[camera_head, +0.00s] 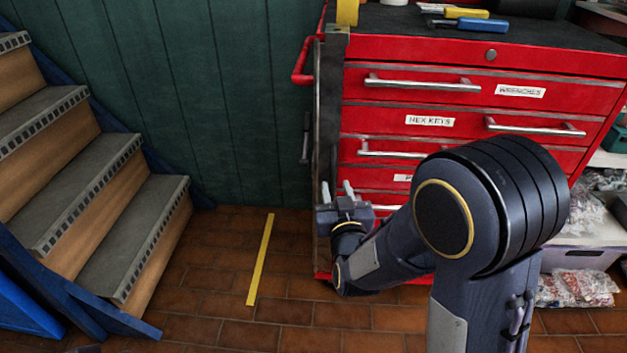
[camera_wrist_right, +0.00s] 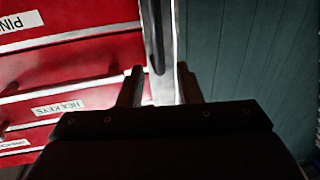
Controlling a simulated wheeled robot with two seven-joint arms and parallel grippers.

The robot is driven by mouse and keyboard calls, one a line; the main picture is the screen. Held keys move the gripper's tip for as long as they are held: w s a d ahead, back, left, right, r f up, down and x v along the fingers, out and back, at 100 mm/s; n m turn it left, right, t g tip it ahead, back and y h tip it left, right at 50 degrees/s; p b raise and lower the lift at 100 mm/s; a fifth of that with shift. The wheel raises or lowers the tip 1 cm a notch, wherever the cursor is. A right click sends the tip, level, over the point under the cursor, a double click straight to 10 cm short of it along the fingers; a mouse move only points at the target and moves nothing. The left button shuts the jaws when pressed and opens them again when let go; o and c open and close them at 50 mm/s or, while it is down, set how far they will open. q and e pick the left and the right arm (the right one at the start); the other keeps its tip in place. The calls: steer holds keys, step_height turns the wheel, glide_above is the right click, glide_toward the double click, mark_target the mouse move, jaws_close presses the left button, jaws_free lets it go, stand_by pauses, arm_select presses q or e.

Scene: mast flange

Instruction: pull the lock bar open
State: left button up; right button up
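The lock bar (camera_head: 328,110) is a tall, narrow dark metal strip along the left front edge of the red tool cabinet (camera_head: 400,78). It stands upright by the drawer fronts. My right gripper (camera_head: 337,187) is low at the cabinet's left front corner, its two fingers apart and pointing up. In the right wrist view, the bar (camera_wrist_right: 161,60) runs lengthwise between the open fingers of the right gripper (camera_wrist_right: 160,83), with the drawers on one side. I cannot tell whether a finger touches it. My left gripper is not in view.
A yellow block (camera_head: 347,12) sits at the bar's top. A red side handle (camera_head: 303,75) sticks out left of the cabinet. Wooden stairs (camera_head: 90,170) stand at the left. The tiled floor (camera_head: 215,265) between is clear, with a yellow stripe (camera_head: 260,260).

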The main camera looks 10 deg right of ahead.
mark_target(333, 174)
steer(key=w, duration=0.4)
steer(key=w+b, duration=0.1)
steer(key=w, duration=0.1)
steer(key=shift+w+d, duration=0.35)
steer(key=shift+d, duration=0.05)
jaws_close()
